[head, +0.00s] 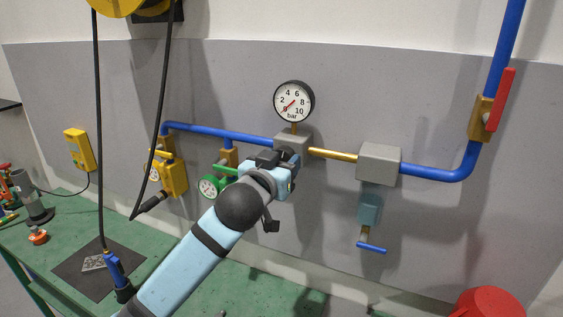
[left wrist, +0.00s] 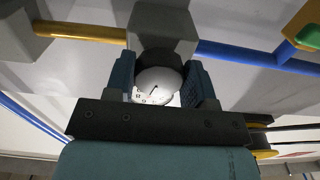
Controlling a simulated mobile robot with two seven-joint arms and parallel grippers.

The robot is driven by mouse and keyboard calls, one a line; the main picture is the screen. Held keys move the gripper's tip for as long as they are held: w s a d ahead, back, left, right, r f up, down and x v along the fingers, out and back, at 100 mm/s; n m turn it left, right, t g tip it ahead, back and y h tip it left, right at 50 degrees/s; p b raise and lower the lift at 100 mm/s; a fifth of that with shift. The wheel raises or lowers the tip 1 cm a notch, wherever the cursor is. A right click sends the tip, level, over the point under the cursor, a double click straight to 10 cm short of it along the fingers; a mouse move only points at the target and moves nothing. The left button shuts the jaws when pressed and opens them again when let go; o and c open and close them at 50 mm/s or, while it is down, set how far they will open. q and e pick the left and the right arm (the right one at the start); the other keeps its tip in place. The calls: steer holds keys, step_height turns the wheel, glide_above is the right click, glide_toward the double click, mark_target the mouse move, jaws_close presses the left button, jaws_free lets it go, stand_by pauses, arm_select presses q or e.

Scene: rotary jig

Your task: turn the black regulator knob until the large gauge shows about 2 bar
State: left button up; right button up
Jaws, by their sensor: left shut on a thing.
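The large gauge (head: 294,102) has a white face and black rim and stands above a grey regulator block (head: 293,143) on the wall pipe. Its red needle points to the lower left, near 0. My left gripper (head: 286,162) is at the front of the block, shut on the black regulator knob, which it hides in the head view. In the left wrist view the dark knob (left wrist: 158,57) sits between the two blue fingers, against the grey block (left wrist: 163,25). My right gripper is in neither view.
A blue pipe (head: 220,132) with yellow and green-handled fittings runs left of the block. A brass pipe (head: 333,154) leads right to another grey block (head: 379,164) with a blue-handled drain below. Black cables hang at the left above the green bench (head: 185,240).

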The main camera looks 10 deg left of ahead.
arm_select(q)
steer(key=m, duration=0.4)
steer(key=shift+a+m, duration=0.1)
steer(key=shift+m, duration=0.2)
steer(key=shift+a+m, duration=0.1)
steer(key=shift+m, duration=2.5)
steer(key=o, duration=0.9)
steer(key=s+a, duration=0.1)
steer(key=s, duration=0.8)
steer(key=s+a, duration=0.1)
steer(key=s, duration=0.3)
steer(key=shift+s+a, duration=0.25)
steer(key=shift+a, duration=0.05)
